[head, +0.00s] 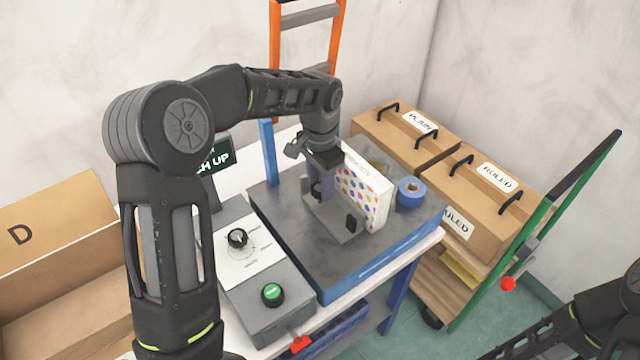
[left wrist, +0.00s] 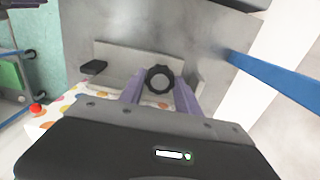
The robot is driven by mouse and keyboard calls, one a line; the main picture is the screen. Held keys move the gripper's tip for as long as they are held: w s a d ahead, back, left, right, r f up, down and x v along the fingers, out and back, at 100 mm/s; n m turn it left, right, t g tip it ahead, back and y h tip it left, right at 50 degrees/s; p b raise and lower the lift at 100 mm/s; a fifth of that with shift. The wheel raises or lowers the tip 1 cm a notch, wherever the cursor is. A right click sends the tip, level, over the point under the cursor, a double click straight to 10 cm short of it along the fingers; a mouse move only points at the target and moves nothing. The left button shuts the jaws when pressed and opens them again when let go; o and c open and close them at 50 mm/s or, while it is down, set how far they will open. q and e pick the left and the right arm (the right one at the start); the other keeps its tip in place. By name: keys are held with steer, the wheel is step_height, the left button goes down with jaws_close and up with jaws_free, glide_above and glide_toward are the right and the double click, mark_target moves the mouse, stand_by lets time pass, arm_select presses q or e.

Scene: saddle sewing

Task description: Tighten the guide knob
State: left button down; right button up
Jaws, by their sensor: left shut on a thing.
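The guide knob (left wrist: 160,79) is a round black knob with a grey centre on the grey guide (left wrist: 124,66). In the left wrist view it sits between the two purple fingers of my left gripper (left wrist: 160,90), which are shut on it. In the head view, my left gripper (head: 318,184) reaches down to the guide (head: 336,224), which lies on the dark machine top (head: 290,240). The knob is mostly hidden there. A white block with coloured dots (head: 362,190) stands against the guide. My right gripper is out of view.
A control box with a black dial (head: 237,238) and a green button (head: 272,293) is at the left of the machine. A blue roll (head: 410,192) stands on the right. Cardboard boxes (head: 480,190) and a green cart handle (head: 580,185) are further right. An orange ladder (head: 275,60) is behind.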

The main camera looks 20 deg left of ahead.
arm_select(q)
steer(key=m, duration=0.4)
steer(key=shift+m, duration=0.3)
steer(key=m, duration=0.5)
stand_by(0.3)
steer(key=c, duration=1.1)
jaws_free()
steer(key=shift+c, duration=0.2)
